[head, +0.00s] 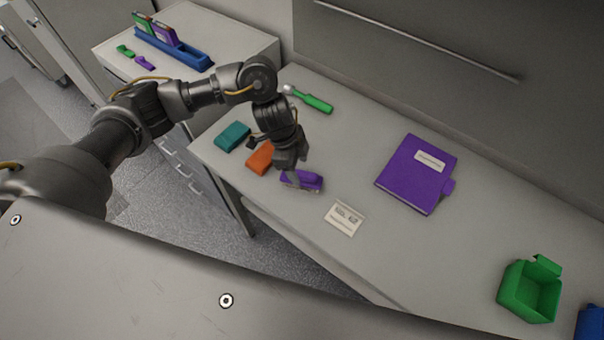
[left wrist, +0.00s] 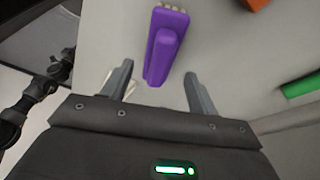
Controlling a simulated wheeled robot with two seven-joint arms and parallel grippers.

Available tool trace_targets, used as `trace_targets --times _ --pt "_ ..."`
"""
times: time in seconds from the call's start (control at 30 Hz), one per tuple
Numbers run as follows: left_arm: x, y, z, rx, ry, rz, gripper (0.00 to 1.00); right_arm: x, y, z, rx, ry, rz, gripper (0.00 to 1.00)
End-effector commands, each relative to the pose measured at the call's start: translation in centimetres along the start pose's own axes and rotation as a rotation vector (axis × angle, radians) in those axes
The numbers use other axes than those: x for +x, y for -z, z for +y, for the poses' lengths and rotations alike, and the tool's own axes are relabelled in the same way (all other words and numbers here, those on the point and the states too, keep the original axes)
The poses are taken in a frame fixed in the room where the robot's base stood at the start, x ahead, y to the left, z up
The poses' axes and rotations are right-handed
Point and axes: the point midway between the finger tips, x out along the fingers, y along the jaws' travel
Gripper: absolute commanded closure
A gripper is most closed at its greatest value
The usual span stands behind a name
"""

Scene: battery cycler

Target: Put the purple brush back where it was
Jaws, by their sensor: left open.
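The purple brush (head: 313,181) lies on the grey bench near its front edge, partly hidden by my left gripper (head: 291,178). In the left wrist view the purple brush (left wrist: 163,52) shows its handle toward me and pale bristles at the far end. My left gripper (left wrist: 158,72) is open, with the handle's near end lying between the two fingers as seen from the wrist. I cannot tell whether a finger touches it. My right gripper is out of view.
An orange block (head: 260,156) and a teal block (head: 233,137) lie left of the brush. A green-handled tool (head: 314,101) lies behind. A label card (head: 344,219), purple notebook (head: 412,173) and green box (head: 528,295) stand to the right. A blue rack (head: 180,50) stands on the far counter.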

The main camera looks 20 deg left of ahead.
Motion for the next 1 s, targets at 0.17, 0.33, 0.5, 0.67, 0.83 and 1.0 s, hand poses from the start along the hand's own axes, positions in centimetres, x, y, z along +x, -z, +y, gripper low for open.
trace_targets --times 0.17,0.33,0.5,0.67,0.83,1.0 --pt "-3.8 0.0 -0.1 0.004 0.005 -0.002 0.4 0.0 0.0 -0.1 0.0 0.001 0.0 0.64" --pt "-5.9 0.0 0.0 0.001 0.002 -0.001 0.4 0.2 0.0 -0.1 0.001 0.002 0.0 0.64" --pt "-6.8 0.0 0.0 0.0 -0.001 -0.001 0.4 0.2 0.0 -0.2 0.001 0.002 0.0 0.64" --pt "-6.8 0.0 0.1 -0.001 -0.002 -0.001 0.4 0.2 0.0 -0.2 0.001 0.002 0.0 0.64" --pt "-6.8 0.0 0.1 -0.001 -0.001 -0.001 0.4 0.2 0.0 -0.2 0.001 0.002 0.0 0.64" --pt "-6.8 0.0 0.1 0.0 -0.001 0.0 0.4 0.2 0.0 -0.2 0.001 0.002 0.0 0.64"
